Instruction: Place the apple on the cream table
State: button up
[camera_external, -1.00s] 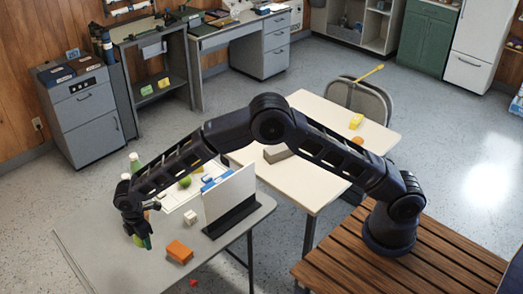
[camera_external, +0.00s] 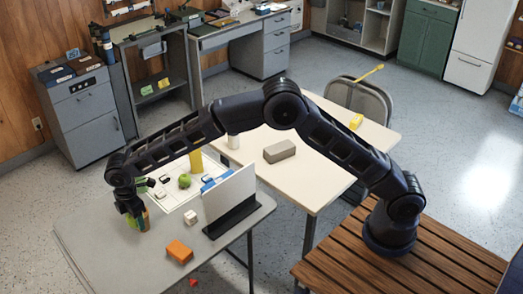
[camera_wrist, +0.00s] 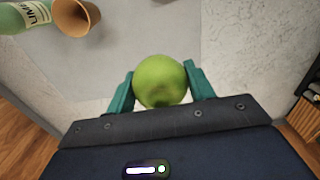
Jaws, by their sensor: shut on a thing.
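My gripper (camera_external: 136,219) is low over the left part of the grey table (camera_external: 90,240). It is shut on a round green fruit, which looks like the apple (camera_wrist: 160,81), held between the teal fingertips in the wrist view. In the external view the fingers largely hide it. A second round green fruit (camera_external: 185,181) lies on a white sheet on the grey table, apart from my gripper. The cream table (camera_external: 318,185) stands to the right of the grey one, beyond the white upright panel.
The white panel (camera_external: 229,194) stands upright on the grey table between my gripper and the cream table. An orange block (camera_external: 179,252) and a white cube (camera_external: 190,217) lie nearby. A bottle (camera_wrist: 30,15) and brown cup (camera_wrist: 75,17) are close by. A grey brick (camera_external: 280,151) lies on the cream table.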

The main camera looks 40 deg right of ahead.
jog(key=shift+w+r, duration=0.1)
jog(key=shift+r, duration=0.85)
jog(key=w+d+f+m, duration=0.1)
jog(key=w+d+m, duration=0.1)
jog(key=w+d, duration=0.85)
jog(key=w+d+m, duration=0.2)
jog(key=w+d, duration=0.3)
jog(key=d, duration=1)
jog(key=w+d+f+m, duration=0.1)
jog(key=w+d+m, duration=0.2)
jog(key=w+d, duration=0.7)
jog(key=w+d+m, duration=0.1)
jog(key=d+m, duration=0.3)
jog(key=d, duration=3.1)
jog(key=s+d+r+m, duration=0.1)
jog(key=s+d+m, duration=0.35)
jog(key=d, duration=1.05)
jog(key=s+d+m, duration=0.1)
jog(key=s+d, duration=0.6)
jog(key=d, duration=0.8)
jog(key=s+d+r+m, duration=0.15)
jog(key=s+d, duration=0.35)
jog(key=d, duration=1)
jog(key=shift+m, duration=0.3)
jog(key=f, duration=2.6)
jog(key=shift+s+a, duration=0.1)
jog(key=shift+a, duration=0.15)
